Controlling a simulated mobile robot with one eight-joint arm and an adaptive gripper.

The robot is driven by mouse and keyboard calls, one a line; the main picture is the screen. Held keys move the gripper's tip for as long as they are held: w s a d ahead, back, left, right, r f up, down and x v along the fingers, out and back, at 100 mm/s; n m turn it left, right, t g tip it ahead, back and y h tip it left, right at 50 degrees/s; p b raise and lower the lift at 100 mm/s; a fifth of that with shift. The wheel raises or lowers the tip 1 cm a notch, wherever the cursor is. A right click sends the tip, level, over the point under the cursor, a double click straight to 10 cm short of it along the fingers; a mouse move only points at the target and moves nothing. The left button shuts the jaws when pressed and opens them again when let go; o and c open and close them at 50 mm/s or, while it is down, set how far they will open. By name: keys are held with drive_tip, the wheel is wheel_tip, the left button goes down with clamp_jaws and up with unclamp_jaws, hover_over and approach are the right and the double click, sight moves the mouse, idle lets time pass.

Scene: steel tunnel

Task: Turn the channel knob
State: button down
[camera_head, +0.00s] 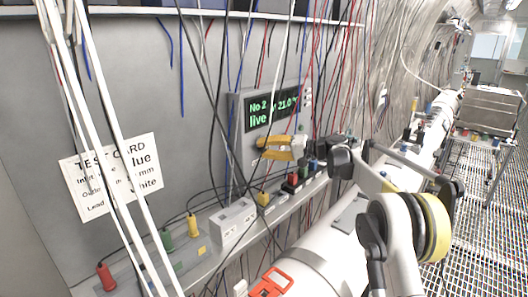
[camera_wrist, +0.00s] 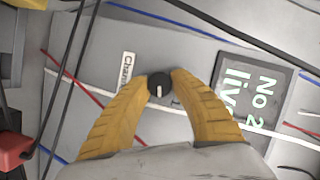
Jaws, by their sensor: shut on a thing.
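The channel knob (camera_wrist: 159,86) is a small black round knob with a white pointer line, on a grey panel beside a partly covered label reading "Chan" (camera_wrist: 127,72). My gripper (camera_wrist: 160,80) has two yellow ribbed fingers, shut on the knob with one tip on each side. In the head view my gripper (camera_head: 272,148) is at the lower part of the grey meter box (camera_head: 237,132), and the knob is hidden there. The display (camera_head: 272,107) on the box reads "No 2", "live" and partly "21.0"; it also shows in the wrist view (camera_wrist: 250,88).
Many loose wires hang in front of the wall and around the box. A white test card (camera_head: 110,178) is at left. A ledge below carries red (camera_head: 106,277), green and yellow plugs and a light grey box (camera_head: 233,222). Wires cross close to my fingers.

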drive_tip(key=m, duration=0.1)
drive_tip(key=m+y+b, duration=0.1)
drive_tip(key=m, duration=0.1)
drive_tip(key=m+y+b, duration=0.1)
drive_tip(key=shift+f+m, duration=0.25)
drive_tip(key=shift+m, duration=0.05)
drive_tip(key=shift+r+m+t+y+b, duration=0.1)
drive_tip(key=shift+m+t+y+b, duration=0.2)
drive_tip(key=shift+m+y+b, duration=0.8)
drive_tip(key=shift+m+h, duration=0.5)
drive_tip(key=c, duration=1.1)
unclamp_jaws()
drive_tip(key=shift+s+a+r, duration=0.1)
drive_tip(key=shift+a, duration=0.05)
drive_tip(key=shift+o, duration=0.2)
drive_tip(key=v, duration=1.2)
